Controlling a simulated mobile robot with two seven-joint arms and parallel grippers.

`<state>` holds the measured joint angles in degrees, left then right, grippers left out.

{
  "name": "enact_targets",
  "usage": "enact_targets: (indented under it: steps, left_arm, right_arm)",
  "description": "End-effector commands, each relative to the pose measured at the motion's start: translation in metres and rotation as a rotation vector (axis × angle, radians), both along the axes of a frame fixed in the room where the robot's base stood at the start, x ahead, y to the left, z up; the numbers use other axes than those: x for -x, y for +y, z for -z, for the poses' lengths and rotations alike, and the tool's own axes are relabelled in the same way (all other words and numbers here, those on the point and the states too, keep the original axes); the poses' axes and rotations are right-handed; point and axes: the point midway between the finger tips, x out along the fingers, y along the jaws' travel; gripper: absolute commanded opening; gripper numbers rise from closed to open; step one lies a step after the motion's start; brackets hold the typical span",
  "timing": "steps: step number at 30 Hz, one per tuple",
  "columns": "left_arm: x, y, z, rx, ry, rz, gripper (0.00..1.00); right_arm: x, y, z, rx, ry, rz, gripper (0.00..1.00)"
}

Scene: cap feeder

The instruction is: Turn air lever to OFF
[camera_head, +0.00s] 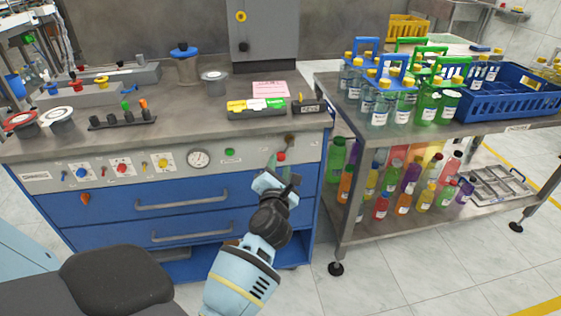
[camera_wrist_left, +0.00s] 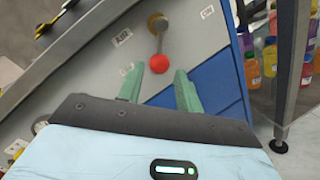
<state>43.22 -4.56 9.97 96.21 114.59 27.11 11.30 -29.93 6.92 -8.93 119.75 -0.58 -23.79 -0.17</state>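The air lever has a red ball knob (camera_wrist_left: 160,62) on a thin rod below a brass pivot, on the grey panel of the workbench. In the wrist view the rod points down from the pivot. In the head view the red knob (camera_head: 281,156) sits near the panel's right end. My left gripper (camera_wrist_left: 160,72) is open, with its two green fingers apart and the knob just beyond the gap between their tips. I cannot tell whether they touch it. Small labels stand around the lever; one seems to read AIR (camera_wrist_left: 122,37). My right gripper is not in view.
The panel also carries a pressure gauge (camera_head: 198,158), a green button (camera_head: 229,152) and coloured knobs. Blue drawers (camera_head: 180,200) with handles lie below. A metal cart (camera_head: 345,128) with bottles and a blue crate (camera_head: 510,95) stands close on the right.

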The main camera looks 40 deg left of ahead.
Motion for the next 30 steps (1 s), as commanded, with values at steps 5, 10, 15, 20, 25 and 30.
enact_targets:
  steps: [5,10,15,20,25,30]
  left_arm:
    - [-0.019,0.014,0.001,-0.002,0.002,-0.001,0.35]
    - [-0.028,0.019,0.001,-0.001,0.002,-0.001,0.35]
    - [-0.029,0.02,0.0,-0.001,0.002,-0.001,0.35]
    - [-0.029,0.02,0.0,-0.001,0.002,-0.001,0.29]
    - [-0.028,0.02,0.0,-0.001,0.002,-0.001,0.06]
    - [-0.028,0.02,-0.001,-0.007,0.009,-0.001,0.04]
  right_arm:
    - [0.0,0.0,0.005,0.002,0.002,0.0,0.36]
    - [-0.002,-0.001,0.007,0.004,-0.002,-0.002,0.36]
    - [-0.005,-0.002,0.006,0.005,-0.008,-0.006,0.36]
    - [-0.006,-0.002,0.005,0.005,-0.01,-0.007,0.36]
    - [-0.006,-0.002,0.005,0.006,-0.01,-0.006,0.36]
    - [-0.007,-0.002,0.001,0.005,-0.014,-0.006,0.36]
